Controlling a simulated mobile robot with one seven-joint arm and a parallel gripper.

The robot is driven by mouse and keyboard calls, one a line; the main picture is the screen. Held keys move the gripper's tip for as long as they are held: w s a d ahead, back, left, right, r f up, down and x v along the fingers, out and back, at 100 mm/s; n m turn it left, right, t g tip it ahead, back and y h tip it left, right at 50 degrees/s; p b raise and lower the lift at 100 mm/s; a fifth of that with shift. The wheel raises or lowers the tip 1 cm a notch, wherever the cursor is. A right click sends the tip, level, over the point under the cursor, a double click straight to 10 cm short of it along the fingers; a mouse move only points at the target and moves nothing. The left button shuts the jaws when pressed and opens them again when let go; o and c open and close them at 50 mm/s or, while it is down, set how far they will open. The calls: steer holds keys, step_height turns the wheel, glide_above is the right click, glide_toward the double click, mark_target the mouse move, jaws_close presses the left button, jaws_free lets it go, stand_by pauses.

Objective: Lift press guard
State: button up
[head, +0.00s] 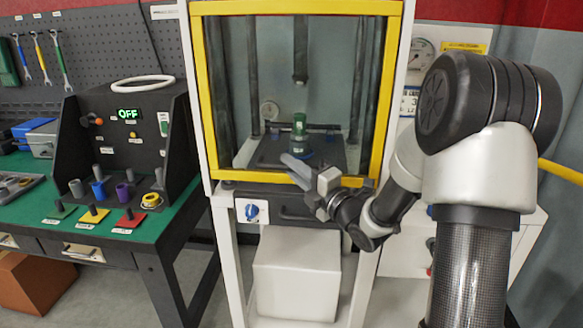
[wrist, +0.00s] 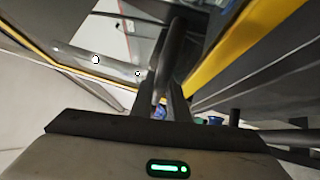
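The press guard is a clear panel in a yellow frame (head: 232,176) on the front of the press. It is down and covers the front opening. My gripper (head: 300,172) is at the guard's lower edge, right of the middle, in the head view. The pale finger parts overlap the yellow bottom bar, and I cannot tell whether they touch it. In the wrist view a dark bar stands by the fingers (wrist: 168,92), and the yellow frame (wrist: 235,52) runs past on the right. The finger gap is not clear, so I cannot tell its opening.
Behind the guard a green part (head: 299,128) stands under the press ram (head: 300,50). A blue knob (head: 252,211) is below the guard. At left a green bench (head: 75,225) holds a black test box (head: 135,130) reading OFF. A pressure gauge (head: 421,52) is at right.

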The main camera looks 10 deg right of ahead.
mark_target(292, 66)
jaws_close()
step_height(292, 66, up, 24)
steer(key=p, duration=0.5)
steer(key=shift+r+p, duration=0.1)
steer(key=shift+p, duration=0.25)
steer(key=o, duration=0.5)
jaws_free()
steer(key=v, duration=1.7)
steer(key=shift+s+d+b, duration=0.1)
steer(key=shift+s+b, duration=0.15)
steer(key=shift+b, duration=0.05)
